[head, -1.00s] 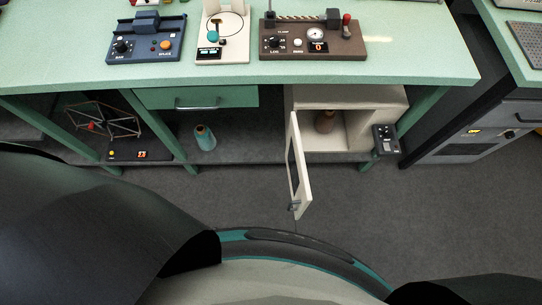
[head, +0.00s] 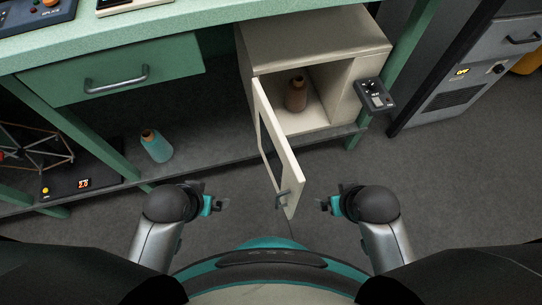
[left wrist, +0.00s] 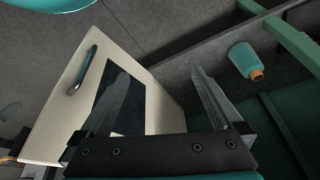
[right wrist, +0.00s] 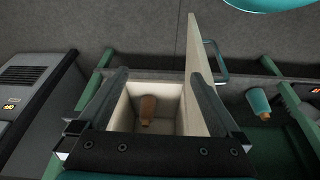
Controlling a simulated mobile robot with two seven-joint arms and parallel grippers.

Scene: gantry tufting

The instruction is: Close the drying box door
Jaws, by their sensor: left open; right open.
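The drying box (head: 318,45) is a cream box on the low shelf under the bench. Its door (head: 281,160) stands wide open, swung out toward me, hinged on the box's left side. A grey handle (head: 281,199) is on the door's outer left face near its free edge; it also shows in the left wrist view (left wrist: 82,70). A brown cone (head: 296,93) stands inside the box. My left gripper (head: 222,204) is open and empty, left of the door and apart from it. My right gripper (head: 326,205) is open and empty, just right of the door's free edge.
A control box (head: 374,94) with a knob is fixed at the box's right side. A teal cone (head: 156,146) stands on the shelf to the left. A closed green drawer (head: 115,80) hangs above it. A grey cabinet (head: 470,80) stands far right. Floor before the shelf is clear.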

